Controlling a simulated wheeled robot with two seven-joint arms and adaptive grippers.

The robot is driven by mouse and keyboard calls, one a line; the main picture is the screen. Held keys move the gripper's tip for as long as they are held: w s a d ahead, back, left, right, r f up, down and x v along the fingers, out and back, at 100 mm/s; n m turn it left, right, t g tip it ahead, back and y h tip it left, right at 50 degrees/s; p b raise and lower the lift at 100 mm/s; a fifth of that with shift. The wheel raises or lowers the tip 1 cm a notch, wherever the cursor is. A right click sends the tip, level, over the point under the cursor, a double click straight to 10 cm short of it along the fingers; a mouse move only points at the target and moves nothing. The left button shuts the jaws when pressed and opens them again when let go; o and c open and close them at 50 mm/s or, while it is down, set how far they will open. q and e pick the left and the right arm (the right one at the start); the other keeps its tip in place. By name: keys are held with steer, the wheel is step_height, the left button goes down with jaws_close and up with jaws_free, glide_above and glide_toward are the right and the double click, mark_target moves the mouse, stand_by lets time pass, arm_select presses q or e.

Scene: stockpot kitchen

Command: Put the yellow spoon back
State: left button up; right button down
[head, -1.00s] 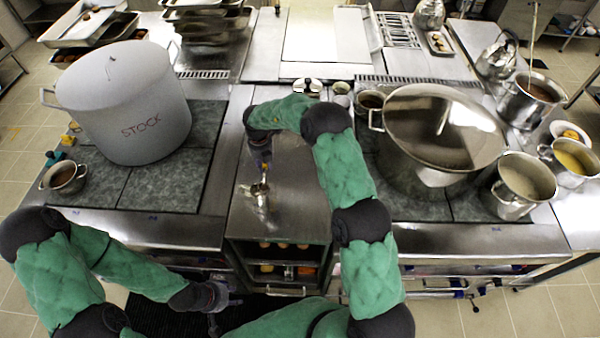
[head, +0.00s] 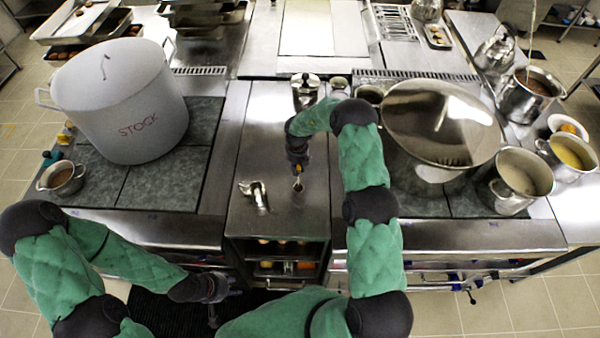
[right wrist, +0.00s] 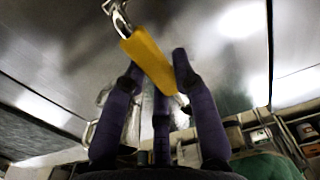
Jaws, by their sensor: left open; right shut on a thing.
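The yellow-handled spoon (right wrist: 148,58) is in my right gripper (right wrist: 165,85), with its handle between the fingers and its metal end pointing away at the top of the right wrist view. In the head view my right gripper (head: 297,165) hangs over the steel counter between the two stoves, and the spoon's metal end (head: 298,186) shows just below it. I cannot tell whether the spoon touches the counter. A small shiny metal holder (head: 257,194) lies on the counter to the left of the spoon. My left gripper (head: 215,290) is open and empty, low in front of the counter.
The big stockpot (head: 122,105) stands on the left stove and a large lidded pot (head: 440,125) on the right one. A small pot (head: 62,178) sits far left. The steel counter (head: 275,140) is mostly clear.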

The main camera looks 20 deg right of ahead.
mark_target(300, 171)
steer(key=f, duration=0.1)
steer(key=d+f, duration=0.1)
steer(key=f, duration=0.1)
steer(key=shift+s+f+p, duration=0.1)
steer(key=shift+s+p, duration=0.05)
steer(key=shift+p, duration=0.15)
steer(key=shift+f, duration=0.6)
steer(key=c, duration=1)
jaws_free()
steer(key=shift+f, duration=0.15)
